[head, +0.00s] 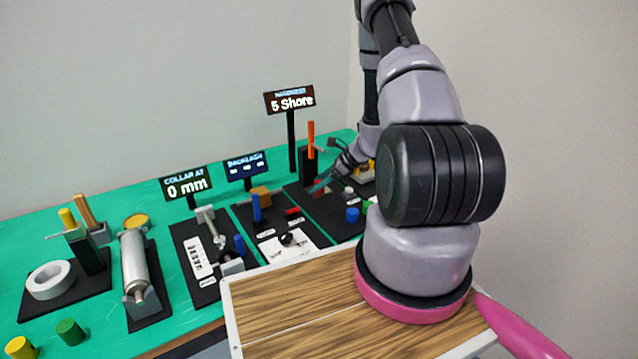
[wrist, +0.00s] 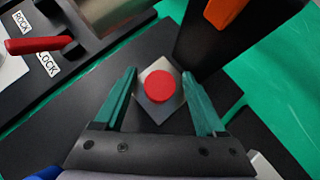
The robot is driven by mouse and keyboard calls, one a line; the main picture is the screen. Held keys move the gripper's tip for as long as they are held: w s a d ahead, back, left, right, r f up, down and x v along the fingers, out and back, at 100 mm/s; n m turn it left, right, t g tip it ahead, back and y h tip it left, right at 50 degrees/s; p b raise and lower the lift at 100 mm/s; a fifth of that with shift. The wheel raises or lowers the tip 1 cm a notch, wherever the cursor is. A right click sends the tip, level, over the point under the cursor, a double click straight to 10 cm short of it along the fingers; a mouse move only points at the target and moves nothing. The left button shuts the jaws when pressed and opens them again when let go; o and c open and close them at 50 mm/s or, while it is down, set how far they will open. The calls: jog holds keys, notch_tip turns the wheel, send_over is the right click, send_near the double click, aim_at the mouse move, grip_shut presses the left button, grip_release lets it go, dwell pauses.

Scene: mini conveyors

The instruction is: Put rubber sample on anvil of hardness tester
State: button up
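A red round disc (wrist: 159,87), which looks like the rubber sample, lies on a silver square plate (wrist: 154,112), apparently the anvil, in the wrist view. My gripper (wrist: 160,76) is open, with one teal finger on each side of the disc and a gap on both sides. The hardness tester's black column (head: 307,166) stands under the "5 Shore" sign, with an orange lever (head: 311,138). In the head view my gripper (head: 322,183) is low beside this column, and the disc is too small or hidden to make out.
The tester's dark column (wrist: 205,40) and orange part (wrist: 224,10) stand close to the right finger. A red lever (wrist: 38,44) is at the left. Blue (head: 352,215) and green (head: 70,331) cylinders stand on the bench. A wooden-topped tray (head: 300,310) is in front.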

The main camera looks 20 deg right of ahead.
jog(key=shift+r, duration=0.25)
jog(key=v, duration=1.2)
jog(key=s+a+r+n, duration=0.1)
jog(key=a+r+n, duration=0.25)
jog(key=r, duration=0.35)
jog(key=s+a+r+n+g, duration=0.1)
jog(key=s+a+r+n, duration=0.2)
jog(key=r, duration=0.4)
jog(key=a+r+n, duration=0.3)
jog(key=a+r, duration=0.1)
jog(key=r, duration=0.3)
jog(key=s+a+r+n+t+h, duration=0.1)
jog(key=s+a+r+n+h, duration=0.1)
jog(key=s+r+n, duration=0.3)
jog(key=s+a+r+n+t+h, duration=0.2)
jog(key=s+r+n, duration=0.4)
jog(key=s+r, duration=0.4)
jog(key=s+a+h, duration=0.1)
jog(key=s, duration=0.2)
jog(key=shift+a+r, duration=0.3)
jog(key=shift+r, duration=0.1)
